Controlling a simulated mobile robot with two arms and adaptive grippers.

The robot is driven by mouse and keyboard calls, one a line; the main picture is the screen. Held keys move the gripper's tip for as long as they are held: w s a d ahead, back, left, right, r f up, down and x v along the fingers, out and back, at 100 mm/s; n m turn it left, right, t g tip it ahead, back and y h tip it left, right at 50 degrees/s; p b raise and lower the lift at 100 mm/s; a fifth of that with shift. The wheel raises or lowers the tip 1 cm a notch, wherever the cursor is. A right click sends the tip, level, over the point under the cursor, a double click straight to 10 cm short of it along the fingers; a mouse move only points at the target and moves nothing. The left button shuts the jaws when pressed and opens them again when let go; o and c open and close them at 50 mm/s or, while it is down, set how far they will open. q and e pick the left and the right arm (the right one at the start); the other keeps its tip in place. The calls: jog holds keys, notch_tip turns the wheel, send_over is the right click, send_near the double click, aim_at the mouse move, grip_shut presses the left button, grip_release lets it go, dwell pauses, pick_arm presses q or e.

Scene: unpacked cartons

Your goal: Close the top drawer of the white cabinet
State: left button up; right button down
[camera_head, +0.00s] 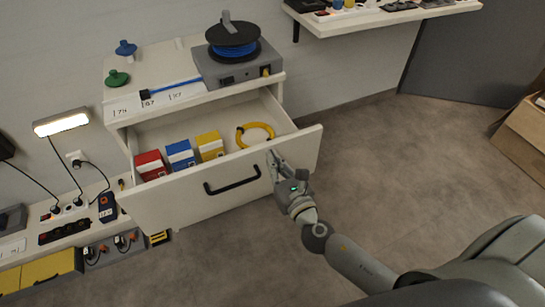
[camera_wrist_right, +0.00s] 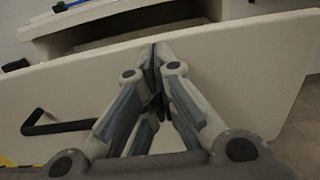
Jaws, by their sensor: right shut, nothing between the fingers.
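The white cabinet (camera_head: 190,46) stands against the wall in the head view. Its top drawer (camera_head: 160,209) is pulled out, with a black bar handle (camera_head: 232,181) on its front. Inside lie a red box (camera_head: 151,166), a blue box (camera_head: 181,155), a yellow box (camera_head: 210,146) and a yellow cable ring (camera_head: 255,135). My right gripper (camera_head: 273,158) is shut and empty at the drawer front, right of the handle. In the right wrist view its fingertips (camera_wrist_right: 157,52) are together close against the drawer front (camera_wrist_right: 235,70); contact is not clear. My left gripper is not seen.
A low bench with sockets (camera_head: 65,232) is at left. A shelf (camera_head: 375,17) hangs at upper right, and a carton (camera_head: 525,138) stands at far right. The floor between is clear.

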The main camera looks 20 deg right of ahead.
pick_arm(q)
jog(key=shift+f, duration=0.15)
pick_arm(e)
jog(key=shift+w, duration=0.5)
